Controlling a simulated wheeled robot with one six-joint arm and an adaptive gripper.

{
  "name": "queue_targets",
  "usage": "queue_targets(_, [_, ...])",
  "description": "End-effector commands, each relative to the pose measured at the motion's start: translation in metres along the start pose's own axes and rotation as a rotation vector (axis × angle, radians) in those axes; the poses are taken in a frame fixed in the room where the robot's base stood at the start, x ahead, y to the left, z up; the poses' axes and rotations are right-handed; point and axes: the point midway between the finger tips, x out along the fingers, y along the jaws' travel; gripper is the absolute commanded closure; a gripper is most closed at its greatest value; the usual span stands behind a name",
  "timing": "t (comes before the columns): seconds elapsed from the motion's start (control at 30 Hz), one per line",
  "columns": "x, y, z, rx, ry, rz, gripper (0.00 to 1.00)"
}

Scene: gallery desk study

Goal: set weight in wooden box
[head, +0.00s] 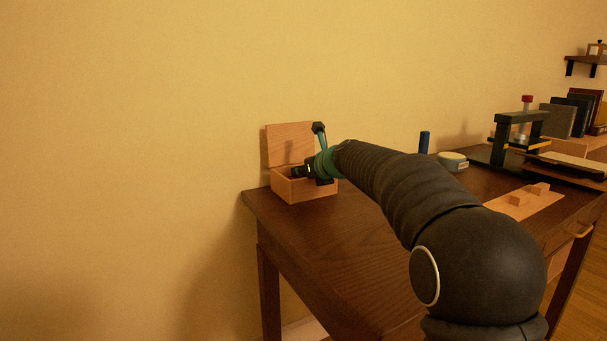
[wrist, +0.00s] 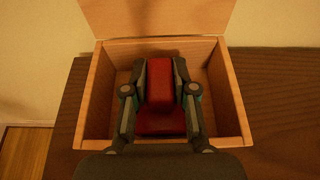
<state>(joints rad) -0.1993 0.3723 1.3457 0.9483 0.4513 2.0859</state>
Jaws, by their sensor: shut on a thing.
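The wooden box (head: 306,190) stands at the far left corner of the desk with its lid raised against the wall side. It also shows in the wrist view (wrist: 233,110), open and seen from above. My gripper (wrist: 160,75) is over the box opening, its fingers reaching inside the walls. It is shut on a red weight (wrist: 160,85), which sits between the two fingers within the box outline. I cannot tell whether the weight touches the box floor. In the head view my gripper (head: 304,171) is at the box and the weight is hidden.
The dark wooden desk (head: 340,240) is bare in front of the box. To the right are a blue cylinder (head: 424,142), a round tin (head: 453,161), a black press-like stand (head: 515,138) and a light wooden board (head: 522,204) with small blocks. The raised lid (head: 289,142) stands behind my gripper.

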Motion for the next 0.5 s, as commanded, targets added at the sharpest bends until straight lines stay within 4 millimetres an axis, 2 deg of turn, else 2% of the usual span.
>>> queue_targets(0.2, [-0.0007,-0.0002,0.0014,0.0,-0.004,-0.001,1.0])
queue_targets(0.23, [0.0004,-0.0002,-0.0008,0.0,0.0,0.0,0.66])
queue_targets(0.3, [0.0003,-0.0002,-0.0006,0.0,0.0,0.0,0.48])
queue_targets(0.5, [0.0003,-0.0002,-0.0006,0.0,0.0,0.0,0.48])
